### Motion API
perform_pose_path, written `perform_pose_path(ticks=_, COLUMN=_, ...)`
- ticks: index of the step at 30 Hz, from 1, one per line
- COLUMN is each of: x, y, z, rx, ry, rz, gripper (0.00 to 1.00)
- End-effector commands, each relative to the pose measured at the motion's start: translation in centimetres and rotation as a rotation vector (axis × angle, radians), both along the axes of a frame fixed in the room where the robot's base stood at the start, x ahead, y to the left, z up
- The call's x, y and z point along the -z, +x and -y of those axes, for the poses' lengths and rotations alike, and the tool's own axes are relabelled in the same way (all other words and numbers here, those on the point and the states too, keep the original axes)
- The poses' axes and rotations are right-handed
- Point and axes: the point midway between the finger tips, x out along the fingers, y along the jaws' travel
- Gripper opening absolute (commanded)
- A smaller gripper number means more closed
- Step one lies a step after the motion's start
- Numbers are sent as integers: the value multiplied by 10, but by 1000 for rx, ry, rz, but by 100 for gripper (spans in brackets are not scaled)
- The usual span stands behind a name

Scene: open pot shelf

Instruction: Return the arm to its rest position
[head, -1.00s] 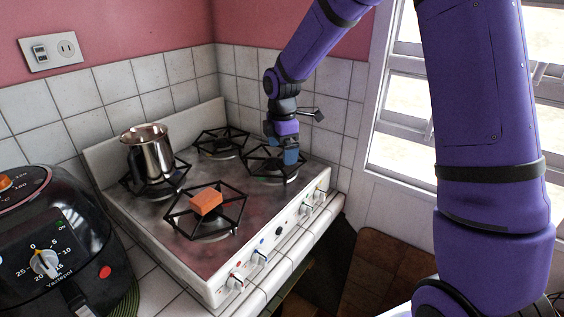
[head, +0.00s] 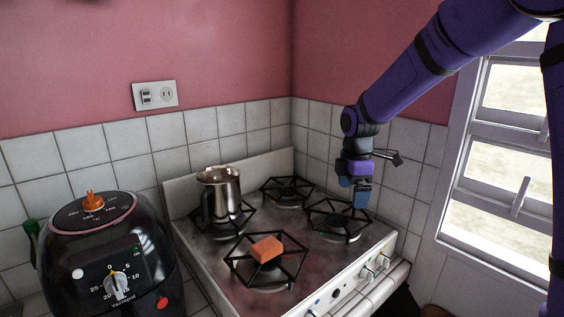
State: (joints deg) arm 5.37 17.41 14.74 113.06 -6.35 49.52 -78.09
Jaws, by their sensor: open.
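My purple arm comes in from the upper right in the head view and bends down at the wrist. My gripper (head: 360,195) points down over the right-hand back part of the stove (head: 215,265), beside the window-side burner (head: 338,221). Its blue fingers are small and partly blurred together in this view. It is open, and I see nothing held in it. An orange block (head: 267,249) lies on the front burner grate, apart from the gripper. A shiny metal pot (head: 221,194) stands upright on the left back burner.
A black air fryer (head: 105,250) stands at the left. A window (head: 510,140) is at the right, close to my arm. The space above the stove's middle is clear.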

Motion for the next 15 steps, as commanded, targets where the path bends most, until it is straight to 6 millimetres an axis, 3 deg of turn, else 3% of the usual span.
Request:
perform_pose_path(ticks=9, x=-73, y=-67, z=18, rx=353, ry=-11, rz=115, gripper=100)
perform_pose_path(ticks=15, x=-108, y=-118, z=29, rx=608, ry=18, rz=190, gripper=100)
